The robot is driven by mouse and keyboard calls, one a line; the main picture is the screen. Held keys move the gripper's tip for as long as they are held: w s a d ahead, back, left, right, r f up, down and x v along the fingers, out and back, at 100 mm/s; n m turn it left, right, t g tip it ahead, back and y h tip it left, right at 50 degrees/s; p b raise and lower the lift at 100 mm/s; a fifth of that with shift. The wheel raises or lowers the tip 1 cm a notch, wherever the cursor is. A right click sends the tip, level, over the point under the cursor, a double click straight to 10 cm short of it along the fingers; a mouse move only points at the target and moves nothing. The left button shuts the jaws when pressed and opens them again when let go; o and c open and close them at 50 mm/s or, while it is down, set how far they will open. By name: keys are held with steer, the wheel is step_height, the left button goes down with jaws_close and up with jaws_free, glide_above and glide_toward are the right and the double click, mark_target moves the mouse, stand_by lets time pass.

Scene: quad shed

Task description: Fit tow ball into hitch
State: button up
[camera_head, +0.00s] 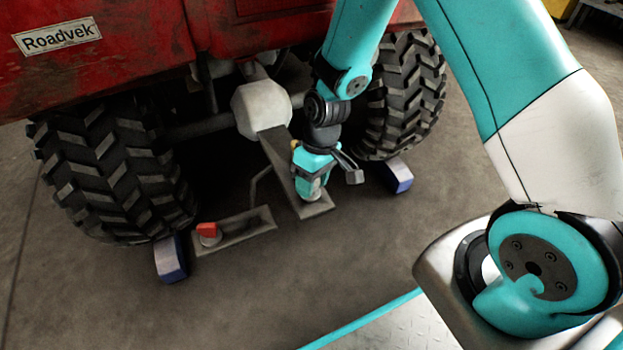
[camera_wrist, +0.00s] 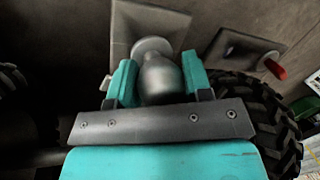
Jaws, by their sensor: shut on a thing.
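My gripper (camera_head: 314,180) is shut on the tow ball, with one teal jaw on each side of it in the wrist view (camera_wrist: 158,75). The tow ball (camera_wrist: 162,82) is a smooth grey metal knob with a narrower neck and a round flange, which points away from the wrist camera. In the head view the ball is mostly hidden by my gripper. The hitch (camera_head: 278,160) is a dark grey bar from the quad's rear, ending in a flat plate (camera_wrist: 174,23). The flange lies over this plate; I cannot tell whether it touches or is seated.
A flat metal plate (camera_head: 256,222) with a red-topped piece (camera_head: 207,231) lies left of the hitch. Knobbly tyres (camera_head: 112,175) stand on both sides, with blue-white chocks (camera_head: 170,262) (camera_head: 398,177) at them. The red quad body (camera_head: 130,70) overhangs behind. Floor in front is clear.

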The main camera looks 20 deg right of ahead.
steer(key=shift+d+b+x, duration=0.2)
steer(key=shift+b+x, duration=0.3)
steer(key=shift+x, duration=0.45)
steer(key=o, duration=1.3)
steer(key=shift+w+f, duration=0.1)
steer(key=shift+o, duration=0.2)
steer(key=p+v, duration=0.4)
steer(key=v, duration=0.3)
steer(key=shift+r+p, duration=0.3)
steer(key=shift+r, duration=0.05)
steer(key=s+a+r+y+p, duration=0.1)
steer(key=s+a+r+p, duration=0.15)
steer(key=r, duration=0.75)
steer(key=s+a+r+p, duration=0.2)
steer(key=s+r, duration=0.2)
steer(key=r, duration=0.6)
steer(key=s+a+r+n+t+p, duration=0.1)
steer(key=s+a+r+n+p, duration=0.15)
steer(key=s+r, duration=1.05)
step_height(320, 180, up, 38)
steer(key=p, duration=3.8)
steer(key=shift+w+d+m+y, duration=0.3)
steer(key=shift+w+m+y, duration=0.05)
steer(key=shift+m+y, duration=0.1)
